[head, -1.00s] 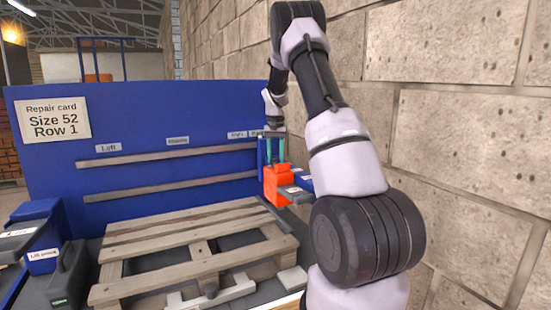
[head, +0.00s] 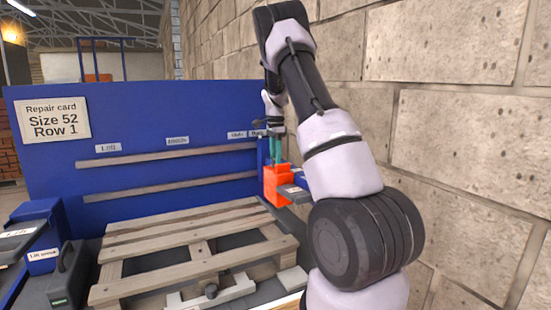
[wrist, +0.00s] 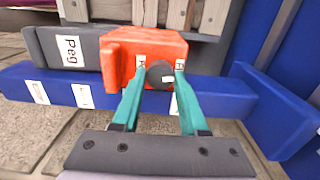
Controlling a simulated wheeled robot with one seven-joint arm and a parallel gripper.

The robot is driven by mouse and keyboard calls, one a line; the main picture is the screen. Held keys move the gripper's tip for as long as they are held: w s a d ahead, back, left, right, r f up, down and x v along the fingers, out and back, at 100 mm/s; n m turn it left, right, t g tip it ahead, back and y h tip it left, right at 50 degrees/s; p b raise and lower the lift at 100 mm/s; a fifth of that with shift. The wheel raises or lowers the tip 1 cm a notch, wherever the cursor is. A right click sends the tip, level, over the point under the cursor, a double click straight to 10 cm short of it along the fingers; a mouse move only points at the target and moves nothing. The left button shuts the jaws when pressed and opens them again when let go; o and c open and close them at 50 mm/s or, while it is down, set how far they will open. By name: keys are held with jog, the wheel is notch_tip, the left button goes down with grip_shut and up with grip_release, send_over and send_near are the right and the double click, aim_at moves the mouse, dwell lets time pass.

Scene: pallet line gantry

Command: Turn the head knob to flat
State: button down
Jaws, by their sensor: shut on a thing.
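The head is an orange-red block (head: 277,186) at the right end of the blue frame, beyond the pallet. In the wrist view the orange block (wrist: 118,58) carries a round dark knob (wrist: 159,74) with a small pale mark on it. My gripper (head: 277,150) reaches down to the block. In the wrist view the teal fingers of my gripper (wrist: 160,82) are shut on the knob, one on each side. Two small white labels flank the knob on the block, partly covered by the fingers, and I can read only part of them.
A wooden pallet (head: 190,241) lies in front of a blue panel (head: 200,105) with a repair card (head: 54,119) reading "Size 52 Row 1". A grey part labelled "Peg" (wrist: 82,58) adjoins the block, above a blue beam (wrist: 225,97). A block wall (head: 460,130) stands close on the right.

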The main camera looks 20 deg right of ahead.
jog(key=shift+m, duration=1.1)
jog(key=shift+c, duration=2.2)
grip_release()
jog(key=shift+r, duration=0.1)
notch_tip(320, 180, up, 11)
jog(key=shift+f, duration=0.2)
